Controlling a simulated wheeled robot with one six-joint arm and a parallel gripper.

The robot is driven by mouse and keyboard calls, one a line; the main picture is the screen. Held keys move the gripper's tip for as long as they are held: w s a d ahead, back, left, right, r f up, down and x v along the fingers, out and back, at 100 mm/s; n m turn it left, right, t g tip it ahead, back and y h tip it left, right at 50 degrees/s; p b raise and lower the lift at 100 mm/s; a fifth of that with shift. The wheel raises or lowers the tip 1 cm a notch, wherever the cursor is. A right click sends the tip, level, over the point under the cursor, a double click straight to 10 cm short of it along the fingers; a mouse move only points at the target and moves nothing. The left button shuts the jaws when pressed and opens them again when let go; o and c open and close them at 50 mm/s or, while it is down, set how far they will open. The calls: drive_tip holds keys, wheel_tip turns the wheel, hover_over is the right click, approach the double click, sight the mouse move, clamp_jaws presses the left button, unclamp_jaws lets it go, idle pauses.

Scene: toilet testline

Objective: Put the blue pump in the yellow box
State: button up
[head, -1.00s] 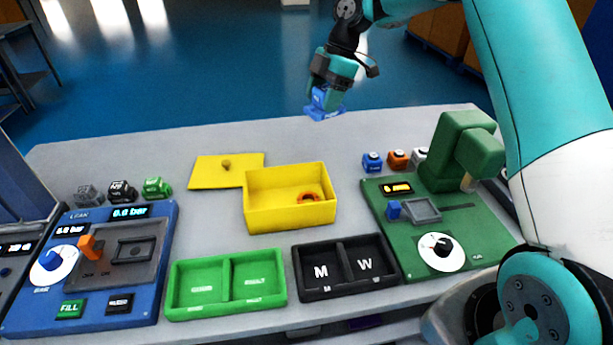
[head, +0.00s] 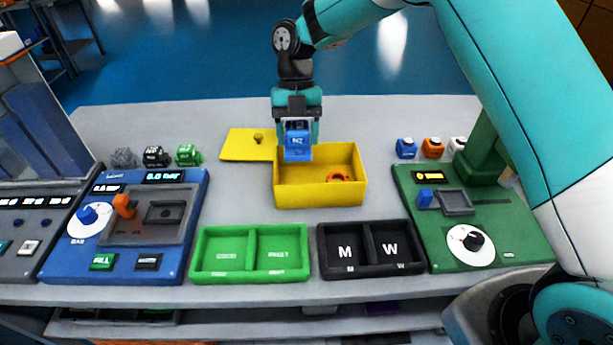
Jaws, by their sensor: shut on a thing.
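The blue pump (head: 297,143) is a small blue block with a light label on its face. My gripper (head: 297,122) is shut on it and holds it upright, pointing down. The pump hangs over the left back part of the yellow box (head: 320,194) and hides part of its back rim. Whether its lower end is above or just inside the rim is hard to tell. The box is open, and an orange ring-like thing (head: 338,175) lies in its right part. The yellow lid (head: 243,145) with a dark knob lies flat behind and left of the box.
A green two-part tray (head: 250,275) and a black tray marked M and W (head: 372,270) stand in front of the box. A blue test panel (head: 75,262) is at left, a green one (head: 500,208) at right. Several small cubes stand behind both panels.

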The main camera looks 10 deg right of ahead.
wheel_tip(320, 180, down, 11)
drive_tip(key=shift+f+p, duration=0.1)
drive_tip(key=shift+p, duration=0.55)
drive_tip(key=shift+f, duration=0.1)
drive_tip(key=o, duration=0.8)
drive_tip(key=shift+o, duration=0.4)
